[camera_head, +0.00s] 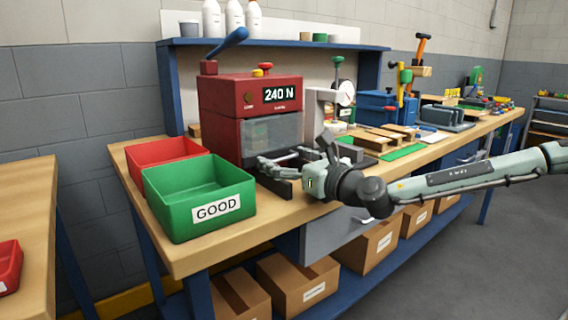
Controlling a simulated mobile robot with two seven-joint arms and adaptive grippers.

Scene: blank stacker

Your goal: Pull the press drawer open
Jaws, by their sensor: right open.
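The red press (222,98) stands on the workbench, with a display reading "240 N", a blue lever on top and a clear grey window in front. A dark, low drawer-like front (277,187) shows at the base of the press, partly hidden by my right gripper. My right gripper (266,166) is open, reaching in from the right with its fingers pointing left, close in front of the press base. I cannot tell whether its fingers touch the drawer or its handle. My left gripper is not in view.
A green bin (176,210) labelled "GOOD" and a red bin (160,151) stand left of the press. A white gauge stand (322,105) is right of it. Wooden blocks, a blue box (386,107) and tools fill the bench to the right. Cardboard boxes (297,284) sit on the lower shelf.

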